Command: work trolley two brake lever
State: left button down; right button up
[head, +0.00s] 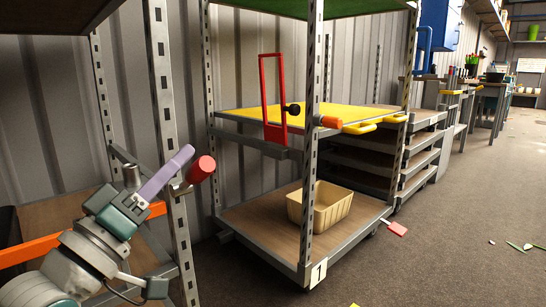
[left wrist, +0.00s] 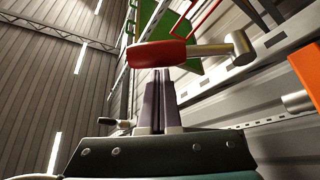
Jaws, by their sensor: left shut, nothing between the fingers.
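A red cylindrical grip on a short metal lever (head: 201,168) stands by the slotted post of the left rack or trolley (head: 165,110). No number plate shows on that frame, so I cannot tell if it is trolley two. In the left wrist view the red grip (left wrist: 160,53) lies across, just beyond my fingertips, with its metal shaft (left wrist: 212,49) running right. My left gripper (head: 180,160), with purple fingers, is shut and empty close beside the grip. In the left wrist view its fingers (left wrist: 157,85) are together; contact with the grip is unclear. My right gripper is out of view.
A trolley marked 1 (head: 318,272) stands at centre, with a yellow shelf (head: 350,115), a red frame (head: 270,100), an orange-red knob (head: 328,121) and a cream crate (head: 334,211). A red tab (head: 397,229) sticks out low on its right. The floor at right is mostly clear.

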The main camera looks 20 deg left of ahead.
pick_arm(q)
jog(key=shift+f, duration=0.1)
jog(key=shift+s+d+f+m+b, duration=0.1)
jog(key=shift+d+f+m+b, duration=0.05)
jog(key=shift+m+b, duration=0.3)
jog(key=shift+d+f+m+h+b, duration=0.15)
jog(key=shift+f+m+h+b, duration=0.2)
jog(key=shift+m+h, duration=0.3)
jog(key=shift+s+d+f+m+h+b, duration=0.25)
jog(key=shift+f+m+h+b, duration=0.3)
jog(key=shift+m+b, duration=0.35)
notch_tip(320, 180, down, 8)
jog(key=m+g+h+b, duration=0.6)
jog(key=m+h+b, duration=0.5)
jog(key=m, duration=0.8)
jog(key=shift+d+b, duration=0.4)
jog(key=shift+b, duration=0.15)
jog(key=shift+f+m, duration=0.1)
jog(key=shift+m, duration=0.2)
